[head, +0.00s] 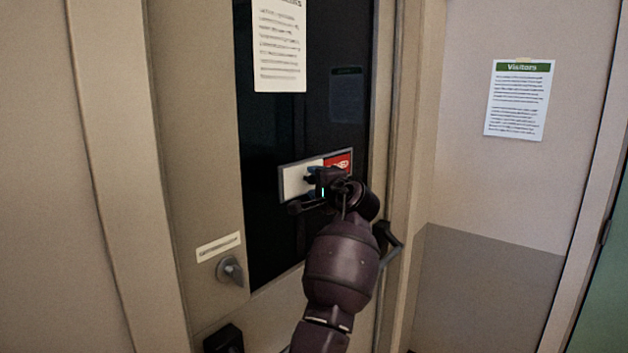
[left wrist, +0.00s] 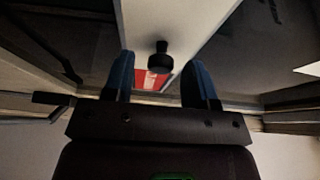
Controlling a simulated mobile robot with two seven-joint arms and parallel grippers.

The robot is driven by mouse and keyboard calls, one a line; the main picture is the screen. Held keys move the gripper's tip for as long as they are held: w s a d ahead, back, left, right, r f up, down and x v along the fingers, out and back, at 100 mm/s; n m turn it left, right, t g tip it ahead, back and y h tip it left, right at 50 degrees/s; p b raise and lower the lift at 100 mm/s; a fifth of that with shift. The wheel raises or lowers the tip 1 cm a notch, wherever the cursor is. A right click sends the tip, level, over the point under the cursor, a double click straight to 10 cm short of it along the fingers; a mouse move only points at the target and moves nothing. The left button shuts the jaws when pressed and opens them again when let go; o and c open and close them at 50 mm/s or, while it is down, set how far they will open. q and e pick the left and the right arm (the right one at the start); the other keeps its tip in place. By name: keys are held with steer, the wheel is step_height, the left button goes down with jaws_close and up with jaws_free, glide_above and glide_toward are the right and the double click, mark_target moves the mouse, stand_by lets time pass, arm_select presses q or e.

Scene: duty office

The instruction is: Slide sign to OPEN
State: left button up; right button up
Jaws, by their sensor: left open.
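The sliding sign (head: 296,180) is mounted on the dark glass of the door, with a white panel at left and a red part (head: 340,160) at right. The red part carries white letters, partly hidden by my gripper. My left gripper (head: 314,182) is at the sign's front, covering its lower middle. In the left wrist view, a black knob (left wrist: 160,57) stands out from the sign's white face (left wrist: 190,22), between the tips of my open blue fingers (left wrist: 156,62). I cannot tell whether either finger touches it. The red part also shows behind the knob (left wrist: 150,80). My right gripper is not in view.
A printed sheet (head: 279,45) hangs on the glass above the sign. A round metal knob (head: 230,271) is on the door at lower left. A "Visitors" notice (head: 519,100) hangs on the right wall. The door frame (head: 411,150) stands close right of my arm.

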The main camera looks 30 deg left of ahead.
arm_select(q)
steer(key=shift+w+a, duration=0.25)
steer(key=shift+a, duration=0.25)
jaws_close()
